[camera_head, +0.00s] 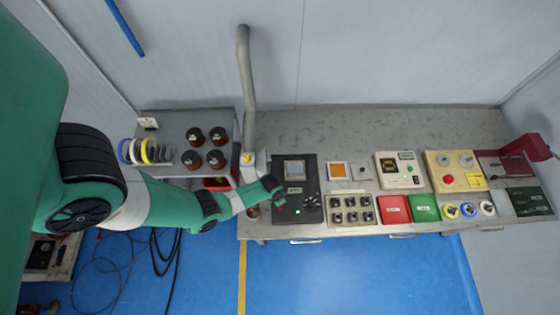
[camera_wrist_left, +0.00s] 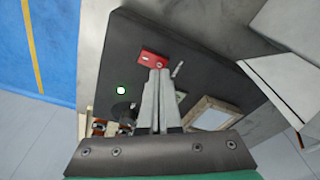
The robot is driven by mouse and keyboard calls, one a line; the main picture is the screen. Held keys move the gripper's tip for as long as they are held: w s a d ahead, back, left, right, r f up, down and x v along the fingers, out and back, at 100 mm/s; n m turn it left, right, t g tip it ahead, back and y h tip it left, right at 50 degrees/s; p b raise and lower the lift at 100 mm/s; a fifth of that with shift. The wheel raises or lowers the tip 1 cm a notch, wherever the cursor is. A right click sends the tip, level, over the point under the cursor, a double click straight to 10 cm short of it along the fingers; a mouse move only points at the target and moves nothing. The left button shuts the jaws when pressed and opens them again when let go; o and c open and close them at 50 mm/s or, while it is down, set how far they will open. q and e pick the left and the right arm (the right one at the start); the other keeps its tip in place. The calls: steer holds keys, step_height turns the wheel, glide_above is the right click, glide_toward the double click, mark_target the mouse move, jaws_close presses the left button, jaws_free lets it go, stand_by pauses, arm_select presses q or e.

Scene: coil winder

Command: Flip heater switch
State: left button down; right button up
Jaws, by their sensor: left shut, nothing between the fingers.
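The black control box (camera_head: 312,180) stands at the left end of the bench, with a display, a round knob (camera_head: 311,201) and a lit green lamp (camera_head: 297,211). In the left wrist view its dark face (camera_wrist_left: 125,60) carries a small red switch (camera_wrist_left: 150,57). My left gripper (camera_wrist_left: 159,73) is shut and empty, with its fingertips at the lower edge of the red switch. I cannot tell whether they touch it. In the head view my left gripper (camera_head: 278,197) is over the left side of the box. My right gripper is not in view.
To the right on the bench are a block of several black switches (camera_head: 351,209), a red tray (camera_head: 394,209), a green tray (camera_head: 425,208) and a beige instrument (camera_head: 402,172). A grey pipe (camera_head: 247,90) rises behind my left arm. A side shelf (camera_head: 180,125) holds several dark spools.

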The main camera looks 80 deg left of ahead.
arm_select(q)
steer(key=shift+f+b, duration=0.8)
steer(key=shift+f, duration=0.1)
stand_by(0.5)
steer(key=shift+r, duration=0.1)
step_height(320, 180, up, 7)
steer(key=p, duration=0.7)
stand_by(0.4)
